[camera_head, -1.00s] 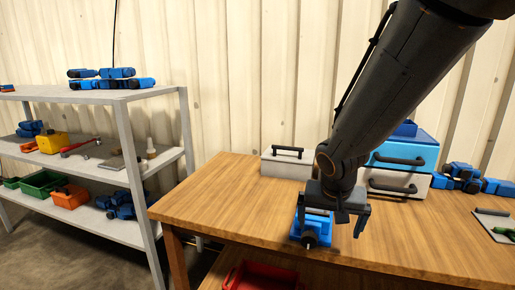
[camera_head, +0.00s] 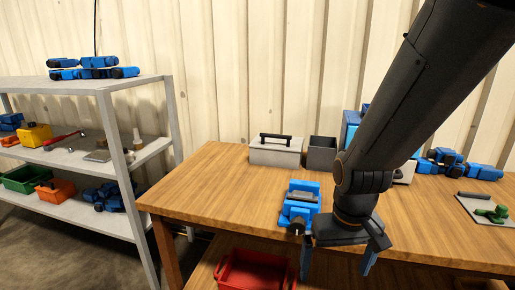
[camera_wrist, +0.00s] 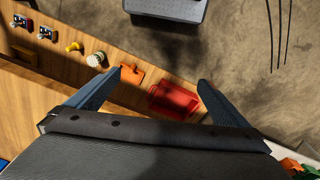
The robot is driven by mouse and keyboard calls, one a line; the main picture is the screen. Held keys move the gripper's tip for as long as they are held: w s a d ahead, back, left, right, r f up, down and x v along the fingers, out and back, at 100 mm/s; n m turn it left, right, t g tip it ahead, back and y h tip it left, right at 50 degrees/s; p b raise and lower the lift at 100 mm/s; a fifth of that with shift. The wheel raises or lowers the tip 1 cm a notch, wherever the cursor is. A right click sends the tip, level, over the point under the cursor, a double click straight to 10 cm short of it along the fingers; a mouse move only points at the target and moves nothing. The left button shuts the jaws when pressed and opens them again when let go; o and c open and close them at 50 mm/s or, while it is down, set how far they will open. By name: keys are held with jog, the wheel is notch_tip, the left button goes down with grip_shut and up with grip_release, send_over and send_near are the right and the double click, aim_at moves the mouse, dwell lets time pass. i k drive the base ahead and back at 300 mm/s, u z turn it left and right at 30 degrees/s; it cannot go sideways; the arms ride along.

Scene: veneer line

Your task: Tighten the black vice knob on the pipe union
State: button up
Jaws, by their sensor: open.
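The blue vice (camera_head: 312,188) sits on the wooden bench near its front edge, in the head view. Its black knob (camera_head: 298,227) faces the front edge. A small greyish piece lies between the vice jaws; I cannot tell if it is the pipe union. My gripper (camera_head: 338,263) is open and empty, to the right of and in front of the knob, apart from it, fingers pointing down by the bench front. In the wrist view my gripper (camera_wrist: 167,82) shows both fingers spread with nothing held; the knob is not recognisable there.
A red bin (camera_head: 255,270) stands low under the bench and shows between my fingers in the wrist view (camera_wrist: 173,100). A grey toolbox (camera_head: 275,152) and a dark open box (camera_head: 321,155) stand at the bench's back. A grey shelf unit (camera_head: 108,85) stands left.

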aim_at(298, 224)
jog(key=u, duration=2.05)
jog(key=k, duration=0.6)
jog(key=z, duration=1.65)
